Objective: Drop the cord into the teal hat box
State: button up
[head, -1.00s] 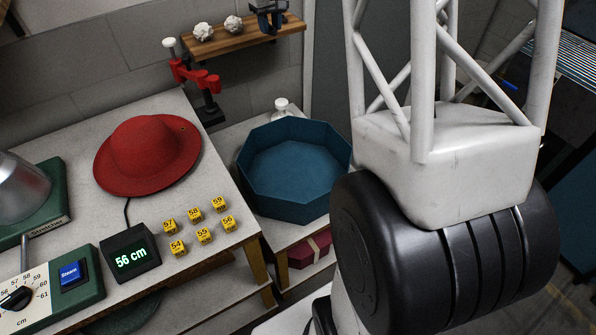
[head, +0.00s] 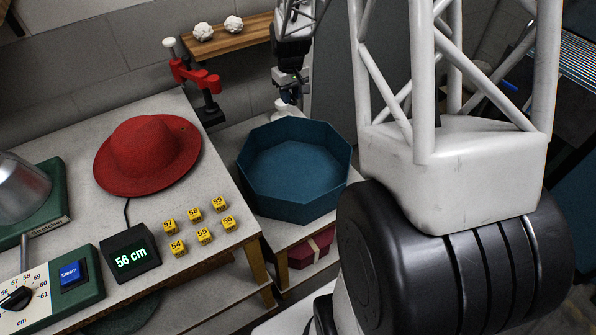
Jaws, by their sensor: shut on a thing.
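The teal hat box (head: 294,200) is an open eight-sided box on the low shelf unit right of the worktable. Its visible floor looks empty. My gripper (head: 289,100) hangs just behind the box's far rim, in front of the grey wall. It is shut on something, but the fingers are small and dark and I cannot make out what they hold. I cannot make out the hat-box cord in this view. A thin black cable runs from the size display toward the red hat and is a separate thing.
A white bottle (head: 281,107) stands behind the box, close to my gripper. A wooden wall shelf (head: 222,39) is above, with a red clamp (head: 198,79) at the table's back edge. The red hat (head: 147,153) and several yellow number blocks (head: 204,236) lie left of the box.

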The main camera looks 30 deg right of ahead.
jog(key=s+a+f, duration=0.1)
jog(key=s+f, duration=0.8)
jog(key=shift+f, duration=0.35)
jog(key=shift+a+f, duration=0.1)
jog(key=shift+f, duration=0.1)
jog(key=shift+f, duration=2.8)
jog(key=o, duration=1)
jog(key=shift+c, duration=0.2)
jog(key=shift+r, duration=0.1)
